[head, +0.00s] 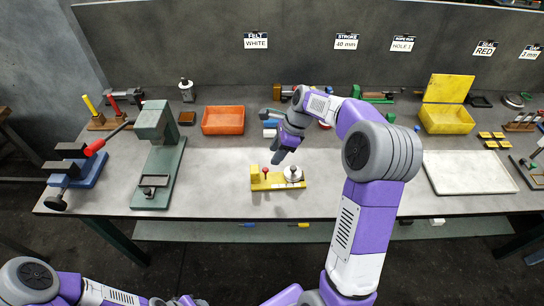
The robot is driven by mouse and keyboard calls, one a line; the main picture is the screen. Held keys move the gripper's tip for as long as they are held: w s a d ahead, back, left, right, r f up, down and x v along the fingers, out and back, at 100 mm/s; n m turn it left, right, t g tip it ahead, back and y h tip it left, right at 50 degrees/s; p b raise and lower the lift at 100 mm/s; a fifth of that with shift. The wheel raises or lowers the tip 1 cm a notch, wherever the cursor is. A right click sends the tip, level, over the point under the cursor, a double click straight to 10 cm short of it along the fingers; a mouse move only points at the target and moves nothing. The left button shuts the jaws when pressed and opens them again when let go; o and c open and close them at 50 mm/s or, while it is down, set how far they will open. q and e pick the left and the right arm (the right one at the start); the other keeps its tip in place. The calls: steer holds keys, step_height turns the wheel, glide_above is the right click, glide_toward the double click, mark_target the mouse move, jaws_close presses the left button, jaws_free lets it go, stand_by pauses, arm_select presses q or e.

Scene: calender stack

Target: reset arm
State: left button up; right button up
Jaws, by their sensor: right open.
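My right arm reaches in from the lower right and bends down over the middle of the table (220,205). My right gripper (281,156) points down, open and empty, just above and behind a yellow fixture (272,185). The fixture carries a red-topped pin and a round silver weight-like piece (293,173). A gap between the gripper and the fixture is hard to judge from this angle. My left arm lies low at the bottom left edge, and its gripper does not show.
A green press (155,160) and a blue lever tool (75,175) stand at the left. An orange tray (223,120) is at the back. A yellow open box (447,119) and a pale tray (468,173) are at the right. The table front between press and fixture is clear.

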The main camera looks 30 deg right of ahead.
steer(key=shift+d+r, duration=0.15)
steer(key=shift+r, duration=0.2)
